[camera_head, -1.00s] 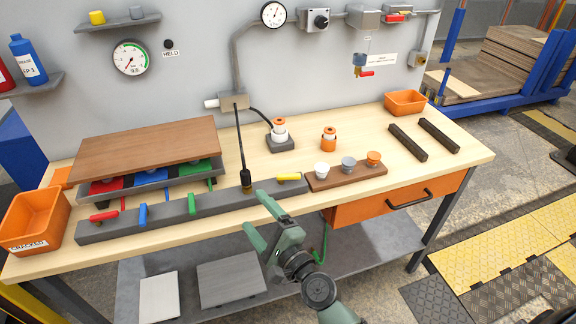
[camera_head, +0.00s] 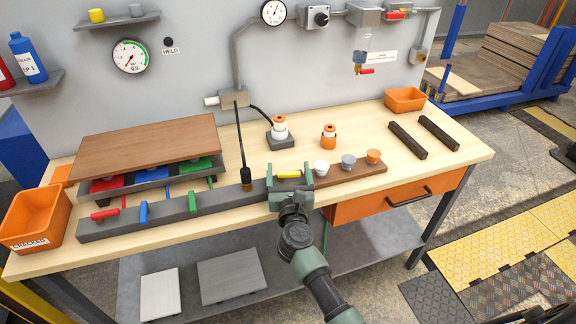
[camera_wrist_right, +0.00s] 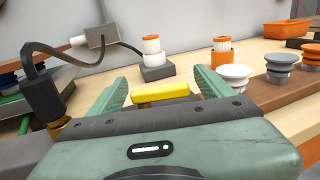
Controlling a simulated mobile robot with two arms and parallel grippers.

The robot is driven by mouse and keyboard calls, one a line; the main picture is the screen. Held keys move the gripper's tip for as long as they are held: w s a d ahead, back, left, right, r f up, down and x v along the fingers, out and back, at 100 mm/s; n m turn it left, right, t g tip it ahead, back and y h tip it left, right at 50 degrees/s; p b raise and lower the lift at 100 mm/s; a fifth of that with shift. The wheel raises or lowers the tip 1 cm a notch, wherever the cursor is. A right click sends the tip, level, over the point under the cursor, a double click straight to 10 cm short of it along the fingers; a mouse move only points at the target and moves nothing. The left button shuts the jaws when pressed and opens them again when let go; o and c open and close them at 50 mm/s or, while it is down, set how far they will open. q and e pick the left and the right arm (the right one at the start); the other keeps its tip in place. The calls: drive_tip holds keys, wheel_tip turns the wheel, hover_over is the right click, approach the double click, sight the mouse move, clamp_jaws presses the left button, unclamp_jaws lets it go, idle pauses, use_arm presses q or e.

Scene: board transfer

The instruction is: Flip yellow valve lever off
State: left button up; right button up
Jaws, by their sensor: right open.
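The yellow valve lever (camera_head: 288,174) sits at the right end of the dark grey manifold bar (camera_head: 168,213) along the bench's front. It lies roughly along the bar. My right gripper (camera_head: 290,175) is open, with one finger on each side of the lever. In the right wrist view the yellow lever (camera_wrist_right: 161,92) shows between the two green fingers (camera_wrist_right: 160,88), and the gripper body hides what lies below it. I cannot tell whether the fingers touch it. My left gripper is not in view.
Red (camera_head: 104,215), blue (camera_head: 144,212) and green (camera_head: 193,202) levers stand on the same bar. A black hose fitting (camera_head: 246,180) rises just left of the gripper. A wooden strip with cups (camera_head: 345,174) is close on the right.

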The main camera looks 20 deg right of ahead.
drive_tip(key=shift+x, duration=1)
drive_tip(key=c, duration=1.4)
drive_tip(key=shift+o, duration=0.2)
drive_tip(key=shift+w+a+r+n+y+p, duration=0.1)
drive_tip(key=shift+n+y+p, duration=0.3)
drive_tip(key=shift+y, duration=0.15)
drive_tip(key=shift+w+r+n+y+p, duration=0.1)
drive_tip(key=shift+n+y+p, duration=0.3)
drive_tip(key=shift+y, duration=0.15)
drive_tip(key=shift+w+a+f+n+t+y+p, duration=0.15)
drive_tip(key=shift+n+y, duration=0.25)
drive_tip(key=shift+y, duration=0.3)
drive_tip(key=shift+a+f+n+t+y+p, duration=0.15)
drive_tip(key=shift+n+y, duration=0.25)
drive_tip(key=shift+y, duration=0.3)
drive_tip(key=shift+r, duration=0.1)
drive_tip(key=o, duration=1.4)
drive_tip(key=shift+c, duration=0.2)
